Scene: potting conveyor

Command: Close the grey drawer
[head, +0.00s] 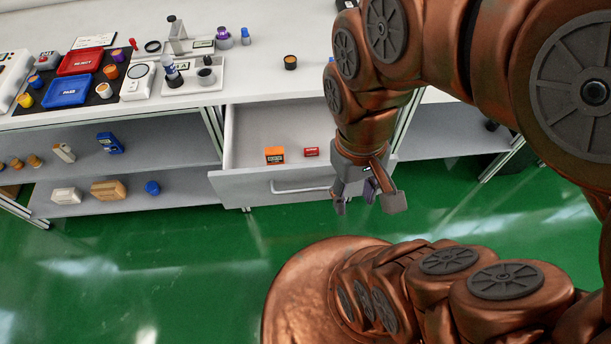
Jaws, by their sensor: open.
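The grey drawer (240,187) under the white worktop is pulled out and stands open. Its front panel carries a light bar handle (301,187). An orange box (275,155) and a small red box (311,152) lie inside it near the front. My gripper (371,204) hangs at the right end of the drawer front, pointing down, with its fingers spread and nothing between them. The wrist and gripper hide the drawer's right front corner. I cannot tell whether the gripper touches the drawer.
The worktop (270,85) holds a red tray (80,61), a blue tray (68,91), and several small jars and devices at the left. Open shelves (110,175) with boxes stand left of the drawer. The green floor (150,260) in front is clear.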

